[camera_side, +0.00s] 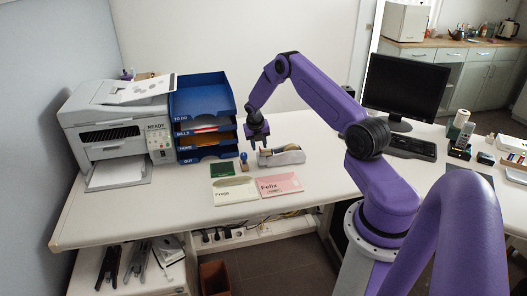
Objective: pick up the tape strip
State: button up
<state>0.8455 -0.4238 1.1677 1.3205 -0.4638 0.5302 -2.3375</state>
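A tape dispenser (284,156), pale with a grey body, sits on the white desk right of the paper trays. I cannot make out a separate tape strip on it; it is too small or hidden at this size. My gripper (258,140) points down just above and left of the dispenser, close to its left end.
A wooden stamp with a blue knob (244,161), a green card (222,169), a cream "Freja" envelope (235,191) and a pink "Felix" one (279,185) lie nearby. Blue trays (203,97) and a printer (118,131) stand left; a monitor (404,88) stands right.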

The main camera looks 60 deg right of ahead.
jog(key=shift+d+f, duration=0.2)
jog(key=shift+f, duration=0.4)
grip_shut()
